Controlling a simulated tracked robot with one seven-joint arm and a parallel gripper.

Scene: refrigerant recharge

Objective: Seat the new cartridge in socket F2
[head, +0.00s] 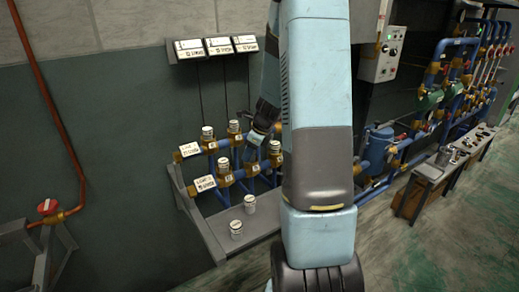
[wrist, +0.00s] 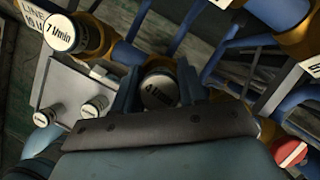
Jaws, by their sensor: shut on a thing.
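In the wrist view a dark cartridge with a white labelled cap (wrist: 159,91) sits between the two fingers of my gripper (wrist: 158,88), which is shut on it. Brass shows just behind the cartridge, but I cannot tell how deep it sits. In the head view my gripper (head: 258,133) is low at the pipe rack, and the held cartridge is too small to make out. Brass sockets with white-capped cartridges stand around it, one at its right (head: 273,147). Socket letters are too small to read, so I cannot pick out F2.
Two loose cartridges stand on the grey shelf, one nearer (head: 236,229) and one farther (head: 250,203). A seated cartridge marked 7 l/min (wrist: 62,33) is close by at upper left in the wrist view. Blue pipes and a red-topped part (wrist: 291,153) lie at right.

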